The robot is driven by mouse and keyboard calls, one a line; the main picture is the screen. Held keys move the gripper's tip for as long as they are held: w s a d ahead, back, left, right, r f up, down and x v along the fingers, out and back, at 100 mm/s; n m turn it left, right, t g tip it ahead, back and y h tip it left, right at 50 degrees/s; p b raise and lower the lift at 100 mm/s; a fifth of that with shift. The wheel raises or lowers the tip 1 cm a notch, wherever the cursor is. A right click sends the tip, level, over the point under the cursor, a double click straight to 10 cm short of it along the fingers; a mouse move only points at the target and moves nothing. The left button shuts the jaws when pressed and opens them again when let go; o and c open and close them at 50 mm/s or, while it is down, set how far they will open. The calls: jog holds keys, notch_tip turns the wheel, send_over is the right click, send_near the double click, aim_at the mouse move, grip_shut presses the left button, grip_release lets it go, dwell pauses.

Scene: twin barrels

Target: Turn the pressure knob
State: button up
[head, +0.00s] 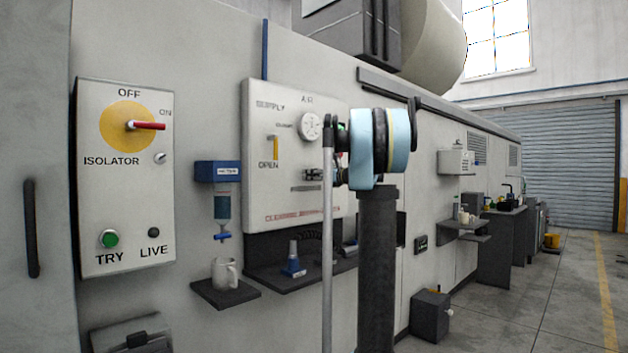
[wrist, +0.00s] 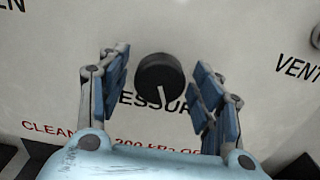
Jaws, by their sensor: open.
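The pressure knob (wrist: 160,75) is a round black knob with a white pointer line, on a pale panel above the partly covered lettering "PRESSURE" in the wrist view. The line points down and slightly right. My gripper (wrist: 160,68) is open, with one blue finger on each side of the knob and a visible gap on both sides. Whether the fingertips reach down to the knob's depth is unclear. In the head view the air panel (head: 268,175) stands mid-picture, and my arm hides its right side. I cannot make out the knob there.
A round gauge (head: 310,126) sits high on the panel. Left of it are a blue dispenser (head: 219,172), a mug (head: 225,272) on a small shelf, and the isolator box (head: 127,205). A blue-and-grey cone-shaped item (head: 293,262) stands below the panel. Open floor lies to the right.

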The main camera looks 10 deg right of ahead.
jog(key=shift+w+a, duration=0.1)
jog(key=shift+c, duration=0.6)
jog(key=c, duration=1)
jog(key=n, duration=0.8)
jog(key=shift+n, duration=0.3)
jog(key=n, duration=1.1)
jog(key=shift+r, duration=0.1)
jog(key=shift+n, duration=1.4)
